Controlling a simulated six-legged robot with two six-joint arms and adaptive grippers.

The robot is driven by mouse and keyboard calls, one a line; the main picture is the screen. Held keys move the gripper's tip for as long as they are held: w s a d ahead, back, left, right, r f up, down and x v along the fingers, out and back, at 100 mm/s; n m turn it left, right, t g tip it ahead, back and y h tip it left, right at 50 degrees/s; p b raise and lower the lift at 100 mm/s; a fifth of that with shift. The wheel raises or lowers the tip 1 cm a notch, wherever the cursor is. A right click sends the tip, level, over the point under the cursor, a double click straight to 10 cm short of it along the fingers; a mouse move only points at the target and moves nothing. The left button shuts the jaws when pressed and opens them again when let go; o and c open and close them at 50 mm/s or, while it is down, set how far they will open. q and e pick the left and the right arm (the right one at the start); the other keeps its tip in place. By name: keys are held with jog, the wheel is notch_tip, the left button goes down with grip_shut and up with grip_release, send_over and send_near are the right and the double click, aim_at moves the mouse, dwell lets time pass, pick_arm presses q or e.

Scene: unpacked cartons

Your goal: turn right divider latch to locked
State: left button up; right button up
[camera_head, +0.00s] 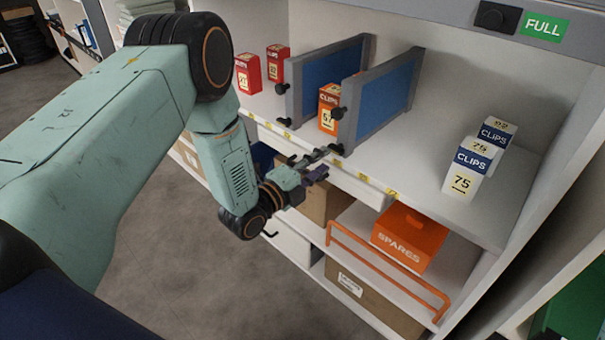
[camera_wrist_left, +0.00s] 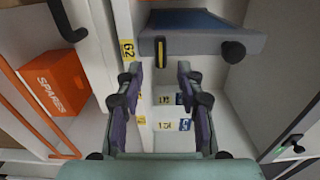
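The right divider (camera_head: 383,95) stands upright on the shelf, a blue panel in a grey frame. A small black knob (camera_head: 338,113) is at its front post. In the left wrist view a grey-framed blue divider (camera_wrist_left: 190,22) is above the fingertips, with a black knob (camera_wrist_left: 233,51) to the right and a yellow-and-black mark (camera_wrist_left: 161,47). My left gripper (camera_head: 322,165) is at the shelf's front edge, below the right divider's front post. In the wrist view its fingers (camera_wrist_left: 160,80) are apart with nothing held between them. My right gripper is not in view.
The left divider (camera_head: 330,75) stands beside it, with red boxes (camera_head: 248,73) to its left. An orange CLIPS box (camera_head: 327,108) stands between the dividers. White CLIPS boxes (camera_head: 468,168) stand right. The orange SPARES box (camera_head: 410,238) is below the shelf.

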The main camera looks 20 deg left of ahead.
pick_arm(q)
jog(key=v, duration=0.6)
jog(key=shift+s, duration=0.4)
jog(key=shift+a, duration=0.1)
jog(key=s+f+n+g+y, duration=0.4)
jog(key=s+f+n+g, duration=0.5)
jog(key=s+f+n, duration=0.55)
jog(key=s+f+n+g+y+p, duration=0.2)
jog(key=s+n+g, duration=0.6)
jog(key=s, duration=1.3)
